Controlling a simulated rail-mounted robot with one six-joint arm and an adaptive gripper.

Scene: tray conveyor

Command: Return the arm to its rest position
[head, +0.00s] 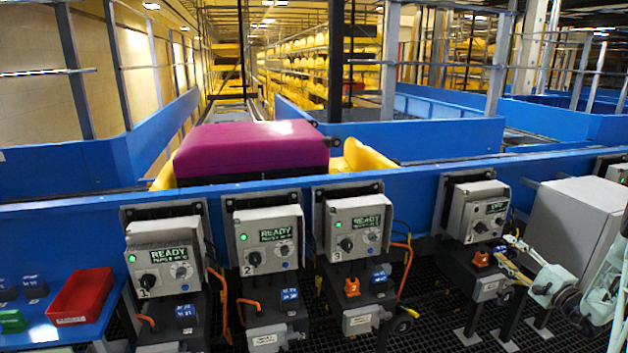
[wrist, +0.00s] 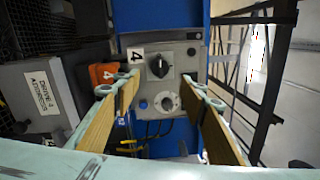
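My gripper (head: 503,248) is at the right of the head view, just right of and below the control box marked 4 (head: 478,210). In the wrist view my gripper (wrist: 161,79) has its two tan fingers wide apart, with nothing held between them. Box 4 (wrist: 180,50) shows beyond and between the fingertips, with a black selector knob (wrist: 159,66) and a pale round dial (wrist: 166,101). The fingers look apart from the box, though the exact gap cannot be told. The arm enters from the right edge of the head view.
Boxes 1 (head: 163,255), 2 (head: 265,240) and 3 (head: 355,225) read READY with green lights; box 4's display seems to read OFF. An orange block (head: 480,258) sits below box 4. A grey cabinet (head: 575,225) stands close behind my gripper. A magenta case (head: 250,150) lies beyond the blue rail.

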